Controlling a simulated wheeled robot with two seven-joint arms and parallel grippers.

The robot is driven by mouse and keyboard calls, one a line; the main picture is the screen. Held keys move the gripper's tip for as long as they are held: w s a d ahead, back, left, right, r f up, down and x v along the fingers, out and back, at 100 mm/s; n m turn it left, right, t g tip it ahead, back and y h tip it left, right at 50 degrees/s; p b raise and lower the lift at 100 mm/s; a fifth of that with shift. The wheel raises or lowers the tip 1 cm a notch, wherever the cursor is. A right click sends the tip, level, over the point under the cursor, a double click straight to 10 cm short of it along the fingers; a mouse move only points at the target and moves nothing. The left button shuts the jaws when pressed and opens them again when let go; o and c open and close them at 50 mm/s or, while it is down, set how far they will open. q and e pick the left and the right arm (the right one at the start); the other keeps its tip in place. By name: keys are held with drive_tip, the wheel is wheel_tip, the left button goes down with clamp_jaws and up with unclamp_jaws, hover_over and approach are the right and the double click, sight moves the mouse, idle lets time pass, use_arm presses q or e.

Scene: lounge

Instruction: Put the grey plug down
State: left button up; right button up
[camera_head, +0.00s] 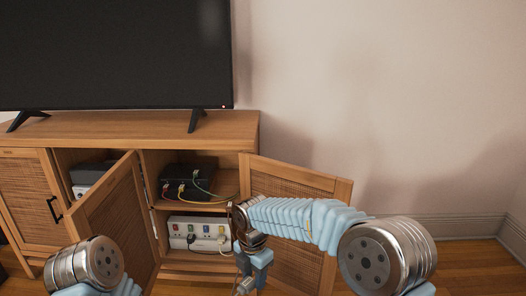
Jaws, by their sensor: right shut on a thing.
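My right gripper (250,272) hangs pointing down at the lower middle, in front of the open cabinet and beside its right door. It is shut on a small grey piece (244,286) at its lower end, which looks like the grey plug; its shape is hard to make out. A white power strip (179,230) stands on the cabinet's lower shelf, left of and behind the gripper, with several plugs and cables on its face. My left arm (85,265) shows at the lower left; its gripper is out of view.
The wooden cabinet (130,126) has two open doors, a left one (112,222) and a right one (300,181), flanking the compartment. A black box (185,174) with colored cables sits on the upper shelf. A television (110,55) stands on top. Floor (465,268) is clear at right.

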drive_tip(key=shift+w+d+f+m, duration=0.15)
drive_tip(key=shift+d+f+m, duration=0.3)
drive_tip(key=shift+f+m, duration=0.05)
drive_tip(key=shift+d+f+m, duration=0.1)
drive_tip(key=shift+d+m, duration=0.25)
drive_tip(key=shift+m, duration=0.05)
drive_tip(key=s+d+f+m, duration=0.1)
drive_tip(key=d+f+m, duration=0.2)
drive_tip(key=d+m, duration=0.3)
drive_tip(key=s+d+f+m, duration=0.2)
drive_tip(key=d+f+m, duration=0.1)
drive_tip(key=d+m, duration=0.3)
drive_tip(key=shift+d+m, duration=0.35)
drive_tip(key=shift+m, duration=0.85)
drive_tip(key=s+d+f+m, duration=0.1)
drive_tip(key=d+m, duration=0.1)
drive_tip(key=m, duration=0.1)
drive_tip(key=s+d+f+m, duration=0.1)
drive_tip(key=s+d+m, duration=0.1)
drive_tip(key=d+m, duration=0.1)
drive_tip(key=s+d+f+m, duration=0.1)
drive_tip(key=s+d+m, duration=0.1)
drive_tip(key=m, duration=0.3)
drive_tip(key=shift+s+d+f, duration=0.15)
drive_tip(key=shift+d+f, duration=0.2)
drive_tip(key=shift+d, duration=0.35)
